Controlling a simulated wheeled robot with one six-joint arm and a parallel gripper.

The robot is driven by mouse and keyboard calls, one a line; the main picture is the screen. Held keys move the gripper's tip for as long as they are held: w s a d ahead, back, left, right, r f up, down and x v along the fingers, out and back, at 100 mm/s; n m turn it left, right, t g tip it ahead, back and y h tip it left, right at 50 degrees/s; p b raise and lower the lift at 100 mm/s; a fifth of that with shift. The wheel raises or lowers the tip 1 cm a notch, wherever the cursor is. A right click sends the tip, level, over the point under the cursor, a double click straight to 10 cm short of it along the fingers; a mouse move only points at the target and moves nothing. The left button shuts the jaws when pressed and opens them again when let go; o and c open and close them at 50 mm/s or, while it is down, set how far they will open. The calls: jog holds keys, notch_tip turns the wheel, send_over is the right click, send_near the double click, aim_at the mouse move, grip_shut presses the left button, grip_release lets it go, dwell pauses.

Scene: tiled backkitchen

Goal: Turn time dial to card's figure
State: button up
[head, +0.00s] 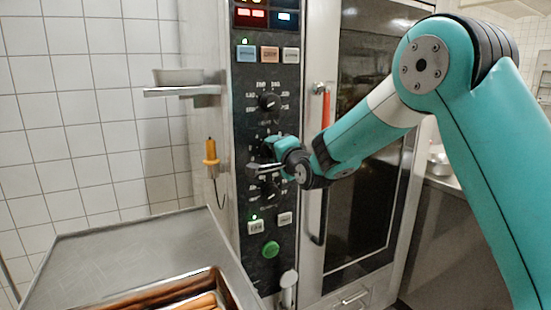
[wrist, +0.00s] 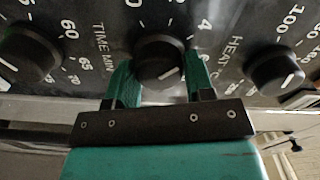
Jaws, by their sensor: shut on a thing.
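The time dial (wrist: 158,58), a black round knob beside the lettering TIME MIN, is in the middle of the wrist view. Its white pointer line faces the lower right of that view. My gripper (wrist: 160,72) is shut on the dial, with one teal finger on each side. In the head view my gripper (head: 267,157) is at the middle of the oven's control panel (head: 247,130) and mostly hides the dial. I cannot make out a card with a figure.
Neighbouring knobs (wrist: 30,55) and (wrist: 274,70) flank the dial closely. The oven door handle (head: 321,160) is to the right. A small wall shelf (head: 182,91), a yellow probe (head: 210,153) and a steel worktop (head: 140,250) are to the left.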

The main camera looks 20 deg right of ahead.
jog(key=m+b, duration=0.2)
jog(key=m, duration=0.2)
jog(key=shift+w+d+m, duration=0.1)
jog(key=shift+m, duration=0.2)
jog(key=m+b, duration=0.2)
jog(key=m, duration=0.2)
jog(key=shift+r+m, duration=0.1)
jog(key=shift+m, duration=0.2)
jog(key=o, duration=0.9)
jog(key=shift+c, duration=0.2)
jog(key=shift+f, duration=0.2)
jog(key=s+d+b, duration=0.3)
jog(key=s, duration=1.4)
jog(key=shift+d, duration=0.15)
